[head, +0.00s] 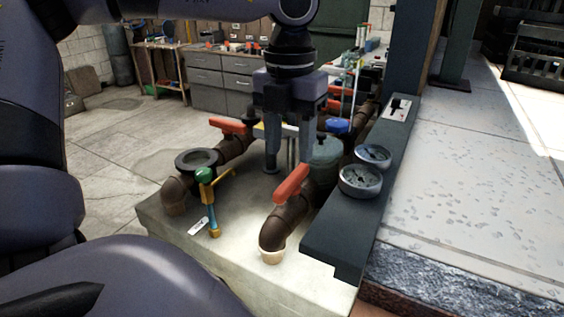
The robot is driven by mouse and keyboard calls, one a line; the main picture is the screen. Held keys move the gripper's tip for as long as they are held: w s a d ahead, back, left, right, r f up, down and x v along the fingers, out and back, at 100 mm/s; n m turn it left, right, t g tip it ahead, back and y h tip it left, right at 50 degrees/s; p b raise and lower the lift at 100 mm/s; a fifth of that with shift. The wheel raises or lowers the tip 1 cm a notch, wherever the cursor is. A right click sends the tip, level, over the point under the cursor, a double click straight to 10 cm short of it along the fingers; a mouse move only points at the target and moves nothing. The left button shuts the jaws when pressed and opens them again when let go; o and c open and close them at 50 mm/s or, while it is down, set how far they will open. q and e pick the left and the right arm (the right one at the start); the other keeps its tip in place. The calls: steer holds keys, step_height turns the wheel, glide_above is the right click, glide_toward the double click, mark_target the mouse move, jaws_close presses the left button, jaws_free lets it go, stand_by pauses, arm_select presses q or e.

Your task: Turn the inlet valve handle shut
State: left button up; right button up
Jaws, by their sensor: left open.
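Several brown pipes with valves stand on a concrete block. A red valve handle (292,183) sits on the near pipe (284,222), slanting up to the right. Another red handle (230,125) lies on a pipe behind and to the left. A blue handle (337,125) shows farther back to the right. I cannot tell which of them is the inlet valve's. My left gripper (288,158) is open, pointing down among the pipes, just above and behind the near red handle in the picture. No contact with a handle is clear. My right gripper is out of view.
A small green-topped valve (206,175) with a yellow lever stands at the block's left, near a white tag (198,226). Two round gauges (361,180) sit on a dark ledge (335,236) at right. Grey drawers (220,78) stand behind. The floor at left is mostly clear.

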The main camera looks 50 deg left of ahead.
mark_target(288, 181)
arm_select(q)
steer(key=shift+w+a, duration=0.15)
steer(key=shift+a, duration=0.1)
steer(key=shift+f, duration=3.5)
jaws_close()
